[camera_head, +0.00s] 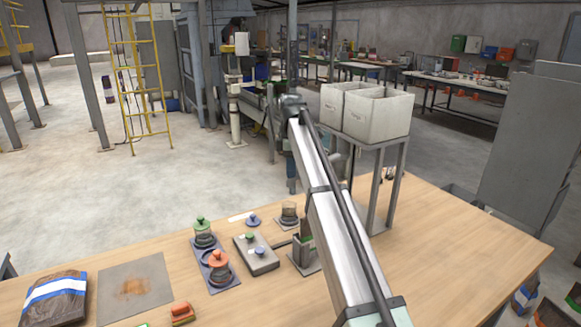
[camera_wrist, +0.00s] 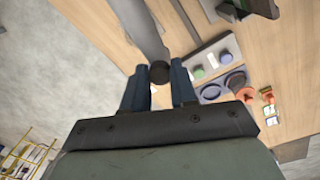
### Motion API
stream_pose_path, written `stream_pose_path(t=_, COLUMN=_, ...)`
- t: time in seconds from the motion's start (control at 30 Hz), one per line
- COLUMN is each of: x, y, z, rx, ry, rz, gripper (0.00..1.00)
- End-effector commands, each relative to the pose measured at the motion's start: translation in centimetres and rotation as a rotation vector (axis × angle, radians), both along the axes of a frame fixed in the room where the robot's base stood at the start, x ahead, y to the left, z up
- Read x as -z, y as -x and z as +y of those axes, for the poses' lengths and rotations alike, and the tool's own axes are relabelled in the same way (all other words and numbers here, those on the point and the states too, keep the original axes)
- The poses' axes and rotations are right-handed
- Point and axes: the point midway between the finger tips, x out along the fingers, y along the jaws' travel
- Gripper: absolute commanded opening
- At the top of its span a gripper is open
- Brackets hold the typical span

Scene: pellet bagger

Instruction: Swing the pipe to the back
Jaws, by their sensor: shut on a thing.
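The grey pipe (camera_wrist: 138,25) runs from the top edge of the wrist view down to a dark round end (camera_wrist: 160,73). My gripper (camera_wrist: 159,83) has its two blue fingers on either side of this end and is shut on it. The pipe is above the floor and beside the table's edge in that view. In the head view my arm crosses the middle and covers most of that area, so I cannot clearly make out the grip or the pipe there.
The wooden table (camera_head: 450,235) carries a button box (camera_head: 262,261), orange-lidded and green-lidded jars on a dark tray (camera_head: 204,268), and a dark bag (camera_head: 55,299). White bins (camera_head: 375,115) stand on a grey frame right of my arm. Open floor (camera_head: 80,190) lies left.

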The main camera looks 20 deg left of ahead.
Motion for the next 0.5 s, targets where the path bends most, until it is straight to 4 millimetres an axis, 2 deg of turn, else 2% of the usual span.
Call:
stream_pose_path(t=0.27, x=0.1, y=2.6, z=-1.7, rx=-0.151, ry=0.0, rz=-0.001, gripper=0.0)
stream_pose_path(t=0.5, x=0.1, y=5.4, z=-4.5, rx=-0.366, ry=-0.001, rz=-0.001, gripper=0.0)
